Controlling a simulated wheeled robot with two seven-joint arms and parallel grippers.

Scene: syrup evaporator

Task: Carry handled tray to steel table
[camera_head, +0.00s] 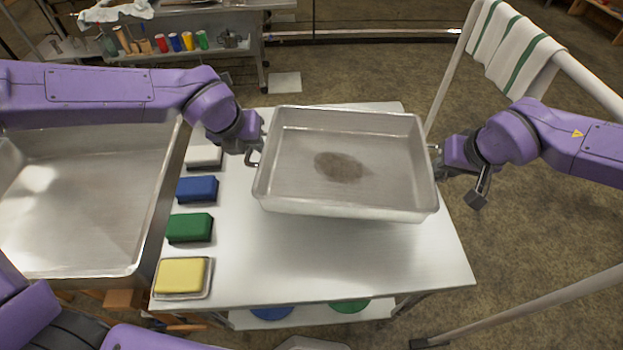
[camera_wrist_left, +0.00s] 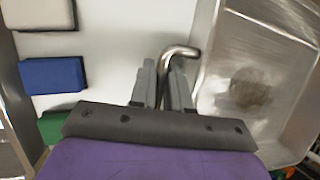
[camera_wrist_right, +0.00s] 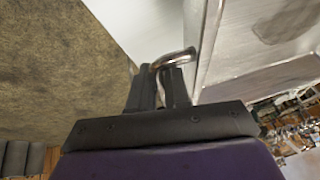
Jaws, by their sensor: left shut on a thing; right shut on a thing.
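The handled tray (camera_head: 345,190) is a deep metal pan with a dark brown stain on its floor. It is over the steel table (camera_head: 330,265) in the head view; I cannot tell for sure whether it touches the top. My left gripper (camera_head: 254,150) is shut on the tray's left handle, a bent metal bar (camera_wrist_left: 180,52) in the left wrist view. My right gripper (camera_head: 440,160) is shut on the right handle (camera_wrist_right: 172,60), seen in the right wrist view. The tray looks roughly level.
Yellow (camera_head: 182,275), green (camera_head: 190,228), blue (camera_head: 197,189) and white (camera_head: 204,156) blocks line the table's left edge. A large metal pan (camera_head: 75,215) stands left. A rack with a striped towel (camera_head: 515,48) stands right. A shelf with coloured cups (camera_head: 188,41) is behind.

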